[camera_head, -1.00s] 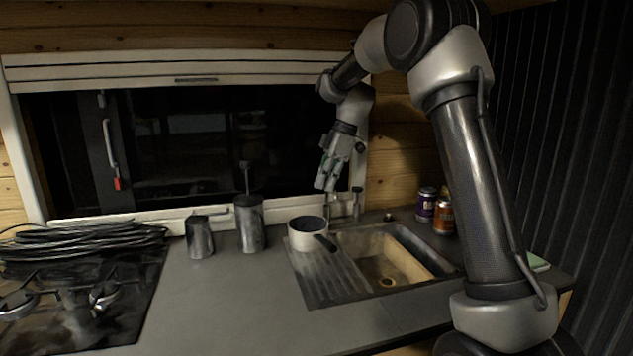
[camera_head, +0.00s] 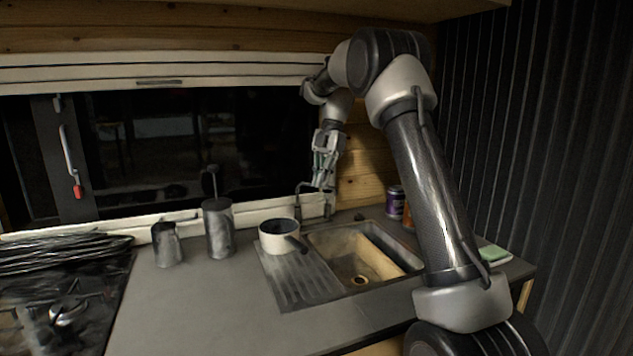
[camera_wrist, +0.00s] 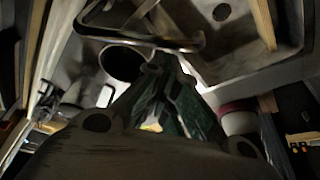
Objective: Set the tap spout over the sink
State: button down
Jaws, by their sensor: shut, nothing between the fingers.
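The metal tap (camera_head: 328,206) stands at the back edge of the sink (camera_head: 392,246). Its thin spout (camera_head: 299,188) reaches left, above the drainboard side near the pot, not over the basin. In the wrist view the spout (camera_wrist: 150,42) is a shiny bent bar crossing the upper left, with the sink basin (camera_wrist: 262,58) at upper right. My gripper (camera_head: 323,182) is shut and empty, pointing down close to the tap. In the wrist view its fingers (camera_wrist: 168,75) meet near the spout; whether they touch it I cannot tell.
A white pot (camera_head: 280,238) with a dark handle sits on the drainboard (camera_head: 297,280). Metal canisters (camera_head: 219,232) stand left of it. The front counter (camera_head: 215,300) is clear.

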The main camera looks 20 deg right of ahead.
jog(key=shift+w+d, duration=0.15)
jog(key=shift+d, duration=0.2)
jog(key=shift+a, duration=0.1)
dwell(0.4)
